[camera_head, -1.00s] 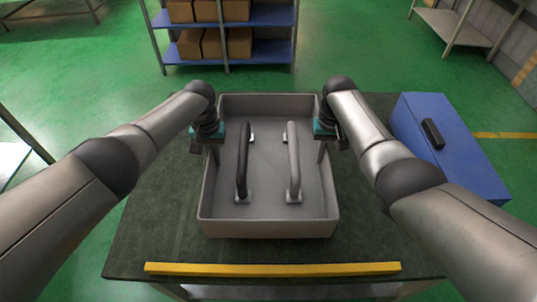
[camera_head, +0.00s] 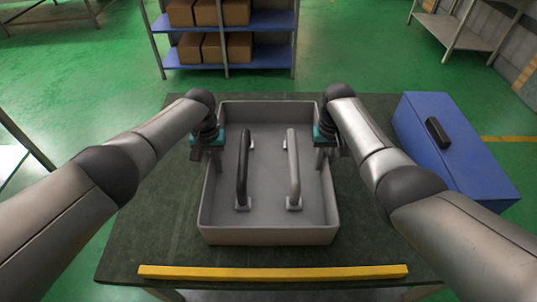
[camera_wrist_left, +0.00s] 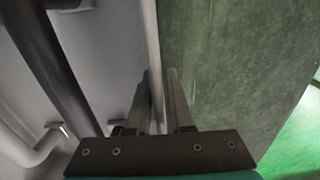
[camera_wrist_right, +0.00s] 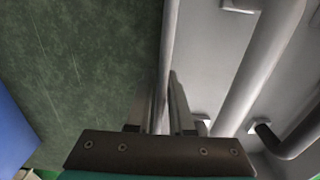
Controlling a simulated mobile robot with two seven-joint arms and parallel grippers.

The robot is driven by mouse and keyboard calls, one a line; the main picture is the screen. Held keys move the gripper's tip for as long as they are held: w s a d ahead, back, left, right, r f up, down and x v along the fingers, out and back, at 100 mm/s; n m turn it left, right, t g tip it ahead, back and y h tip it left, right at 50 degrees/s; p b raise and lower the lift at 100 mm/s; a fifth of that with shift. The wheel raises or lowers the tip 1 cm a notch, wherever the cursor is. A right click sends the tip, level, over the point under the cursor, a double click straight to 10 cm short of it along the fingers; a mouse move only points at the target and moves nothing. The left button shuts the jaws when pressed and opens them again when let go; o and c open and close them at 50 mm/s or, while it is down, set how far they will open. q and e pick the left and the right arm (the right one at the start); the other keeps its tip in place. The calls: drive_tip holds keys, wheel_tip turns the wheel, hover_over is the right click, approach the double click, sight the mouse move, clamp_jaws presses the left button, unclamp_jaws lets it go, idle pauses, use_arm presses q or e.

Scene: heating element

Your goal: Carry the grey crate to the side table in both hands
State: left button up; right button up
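The grey crate (camera_head: 268,237) is in the middle of the head view, over the dark green table (camera_head: 150,225). It looks level; I cannot tell whether its base touches the tabletop. My left gripper (camera_head: 216,157) is shut on its left wall, and my right gripper (camera_head: 321,157) is shut on its right wall. The wrist views show the crate's wall running between the fingers on the left (camera_wrist_left: 155,45) and on the right (camera_wrist_right: 169,40). A black handle-shaped bar (camera_head: 242,170) and a grey one (camera_head: 293,170) are inside the crate.
A blue box (camera_head: 462,160) with a black handle is at the table's right side. A yellow strip (camera_head: 272,272) lies along the near edge. A blue shelf rack (camera_head: 225,50) with cartons stands beyond, and another table (camera_head: 465,32) is at the back right. Green floor lies between them.

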use_arm(q)
drive_tip(key=shift+o, duration=1.2)
use_arm(e)
drive_tip(key=shift+o, duration=1.2)
use_arm(q)
wheel_tip(320, 180, up, 12)
use_arm(e)
drive_tip(key=shift+r, duration=0.1)
wheel_tip(320, 180, up, 12)
drive_tip(key=shift+f, duration=0.1)
